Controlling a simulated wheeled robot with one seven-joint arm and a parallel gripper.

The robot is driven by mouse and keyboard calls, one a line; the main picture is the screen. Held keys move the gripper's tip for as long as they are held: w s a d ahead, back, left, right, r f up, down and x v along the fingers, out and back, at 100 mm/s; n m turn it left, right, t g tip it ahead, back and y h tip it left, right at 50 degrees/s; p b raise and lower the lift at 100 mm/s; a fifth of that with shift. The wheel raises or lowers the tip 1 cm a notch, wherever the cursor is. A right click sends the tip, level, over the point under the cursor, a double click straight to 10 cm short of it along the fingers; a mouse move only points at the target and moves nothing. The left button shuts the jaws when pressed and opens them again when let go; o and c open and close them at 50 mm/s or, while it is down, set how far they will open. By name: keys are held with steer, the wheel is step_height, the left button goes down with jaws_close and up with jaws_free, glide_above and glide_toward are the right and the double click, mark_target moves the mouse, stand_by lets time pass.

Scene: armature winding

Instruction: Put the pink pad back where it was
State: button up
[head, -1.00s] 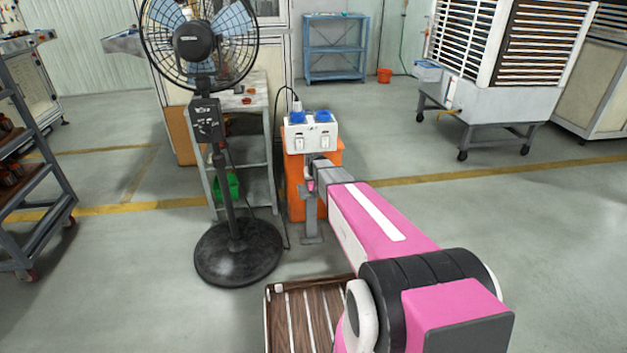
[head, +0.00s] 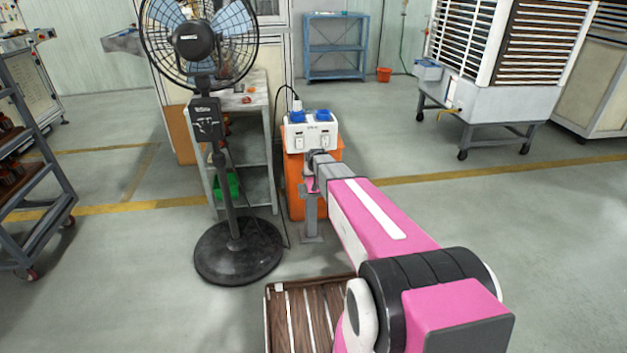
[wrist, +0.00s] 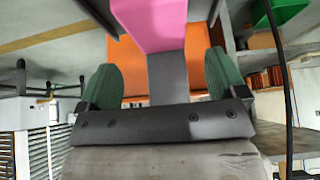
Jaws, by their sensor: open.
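A pink block (wrist: 152,22), which looks like the pink pad, shows at the top of the wrist view. It lies against a grey upright strip (wrist: 168,75) with orange behind. My gripper (wrist: 162,80) is open; its two green fingers stand wide apart on either side of the grey strip, with no visible contact. In the head view a small pink patch (head: 311,185) shows beside the end of my arm, above a grey post (head: 311,217). My fingers are hard to make out there. I cannot tell how the pad is supported.
An orange cabinet (head: 295,200) carries a white socket box (head: 310,136) with blue plugs and a cable. A pedestal fan (head: 236,250) stands close on the left, before a grey shelf with a green bin (head: 227,186). A slatted wooden surface (head: 305,315) is nearby. Floor on the right is clear.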

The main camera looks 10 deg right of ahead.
steer(key=v, duration=0.9)
steer(key=s+f+g, duration=0.1)
steer(key=s+g, duration=0.5)
steer(key=s, duration=2.5)
steer(key=shift+s, duration=0.1)
